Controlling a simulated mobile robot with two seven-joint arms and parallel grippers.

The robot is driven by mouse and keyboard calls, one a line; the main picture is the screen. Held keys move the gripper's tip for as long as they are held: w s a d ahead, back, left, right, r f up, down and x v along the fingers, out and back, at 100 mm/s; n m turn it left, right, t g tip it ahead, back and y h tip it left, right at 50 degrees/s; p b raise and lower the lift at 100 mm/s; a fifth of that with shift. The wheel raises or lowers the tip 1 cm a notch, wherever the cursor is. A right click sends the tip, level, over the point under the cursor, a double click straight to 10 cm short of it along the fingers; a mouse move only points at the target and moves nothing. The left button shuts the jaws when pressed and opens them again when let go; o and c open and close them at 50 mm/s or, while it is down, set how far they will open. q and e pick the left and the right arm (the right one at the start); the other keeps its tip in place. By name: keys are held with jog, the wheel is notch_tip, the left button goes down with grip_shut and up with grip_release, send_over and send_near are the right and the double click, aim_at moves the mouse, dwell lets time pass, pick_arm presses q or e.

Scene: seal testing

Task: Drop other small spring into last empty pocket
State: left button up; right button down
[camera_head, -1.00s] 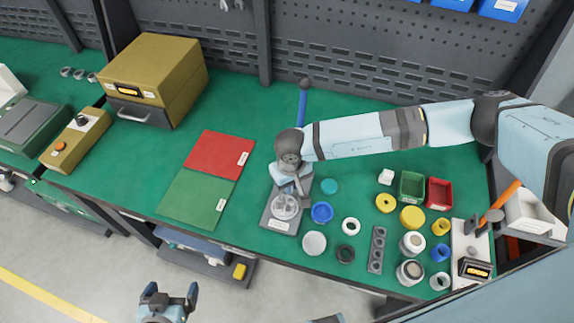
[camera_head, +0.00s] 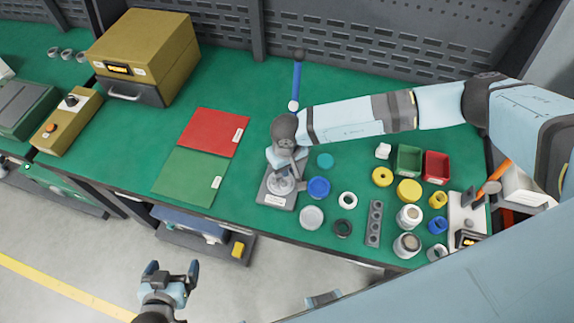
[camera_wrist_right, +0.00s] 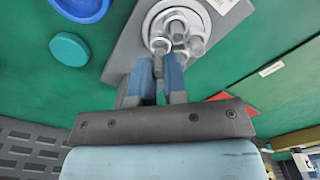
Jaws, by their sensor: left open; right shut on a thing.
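A grey fixture plate (camera_head: 271,199) lies on the green bench, with a round silver holder (camera_head: 281,186) on it. In the right wrist view the holder (camera_wrist_right: 150,22) carries several small grey cylindrical pieces (camera_wrist_right: 196,46). My right gripper (camera_head: 284,174) is directly over the holder. In the right wrist view its blue fingers (camera_wrist_right: 159,72) are shut on a small grey piece, apparently the small spring (camera_wrist_right: 158,64), at the holder's near edge. The pocket beneath it is hidden, and I cannot tell whether the spring touches it. My left gripper (camera_head: 172,274) is open and empty, in front of the bench.
Green (camera_head: 408,160) and red (camera_head: 436,166) bins stand further right. Red (camera_head: 208,131) and green (camera_head: 188,175) mats lie left. A blue-handled lever (camera_head: 296,86) stands behind.

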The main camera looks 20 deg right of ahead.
jog(key=shift+f+b, duration=0.4)
jog(key=shift+b, duration=0.2)
dwell(0.5)
jog(key=c, duration=1.4)
grip_release()
jog(key=shift+c, duration=0.2)
jog(key=shift+r, duration=0.15)
jog(key=shift+r+p, duration=0.6)
jog(key=shift+r, duration=1.05)
jog(key=o, duration=0.6)
jog(key=shift+c, duration=0.2)
